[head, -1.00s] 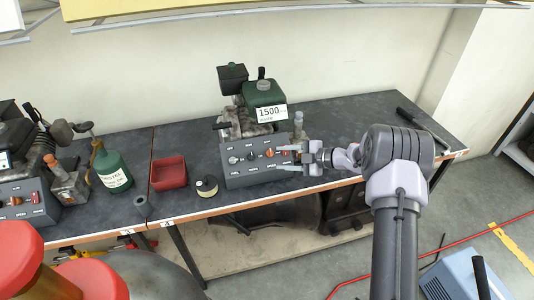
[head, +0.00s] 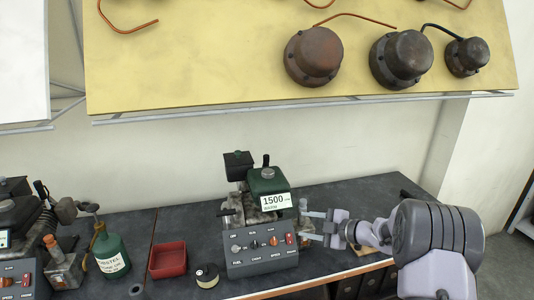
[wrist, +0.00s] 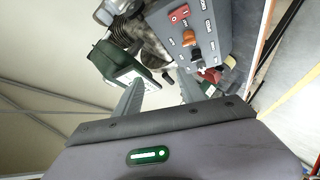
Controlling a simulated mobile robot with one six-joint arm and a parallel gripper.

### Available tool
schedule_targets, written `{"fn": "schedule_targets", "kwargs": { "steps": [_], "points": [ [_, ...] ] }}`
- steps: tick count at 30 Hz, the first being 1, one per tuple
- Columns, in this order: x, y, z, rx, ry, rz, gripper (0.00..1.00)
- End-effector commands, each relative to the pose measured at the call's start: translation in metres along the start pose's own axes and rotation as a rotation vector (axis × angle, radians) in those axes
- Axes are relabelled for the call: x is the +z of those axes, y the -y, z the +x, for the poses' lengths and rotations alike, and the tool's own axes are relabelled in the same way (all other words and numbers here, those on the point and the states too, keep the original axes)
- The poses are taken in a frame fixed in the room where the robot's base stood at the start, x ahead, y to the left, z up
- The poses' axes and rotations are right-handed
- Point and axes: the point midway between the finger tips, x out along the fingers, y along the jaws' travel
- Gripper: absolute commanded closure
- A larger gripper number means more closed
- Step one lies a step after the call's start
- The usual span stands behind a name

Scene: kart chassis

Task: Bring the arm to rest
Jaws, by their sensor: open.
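My gripper (head: 314,228) is at the right side of the grey control box (head: 262,255), with its two fingers spread and nothing seen between them. In the wrist view my gripper (wrist: 158,98) shows both fingers apart, with the control box (wrist: 195,35) beyond them. The box carries a red switch, an orange knob and other knobs. My arm reaches in from the lower right of the head view. I cannot tell whether a fingertip touches the box.
A green engine (head: 268,182) with a "1500" sign stands behind the box. A red bin (head: 168,260), a small spool (head: 207,275) and a green bottle (head: 110,252) stand left of it on the dark bench (head: 340,195). A yellow board (head: 200,60) hangs above.

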Motion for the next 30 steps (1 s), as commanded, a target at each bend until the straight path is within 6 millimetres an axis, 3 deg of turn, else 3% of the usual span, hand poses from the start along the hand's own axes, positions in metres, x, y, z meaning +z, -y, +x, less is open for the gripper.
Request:
{"fn": "schedule_targets", "kwargs": {
  "steps": [1,4,6,8,11,12,16,21,24,27,30],
  "points": [
    [-0.014,-0.039,-0.009,0.078,0.082,0.033,0.53],
    [-0.041,-0.110,-0.051,0.278,0.294,0.196,0.53],
    [-0.065,-0.135,-0.093,0.409,0.429,0.354,0.53],
    [-0.087,-0.137,-0.133,0.505,0.526,0.510,0.53],
    [-0.128,-0.102,-0.195,0.612,0.652,0.810,0.53],
    [-0.144,-0.077,-0.214,0.631,0.688,0.932,0.53],
    [-0.196,0.013,-0.254,0.616,0.755,1.297,0.53],
    [-0.259,0.122,-0.272,0.483,0.779,1.664,0.53],
    [-0.284,0.162,-0.274,0.405,0.781,1.791,0.53],
    [-0.298,0.181,-0.276,0.360,0.781,1.852,0.53],
    [-0.301,0.185,-0.276,0.348,0.783,1.868,0.53]
  ]
}}
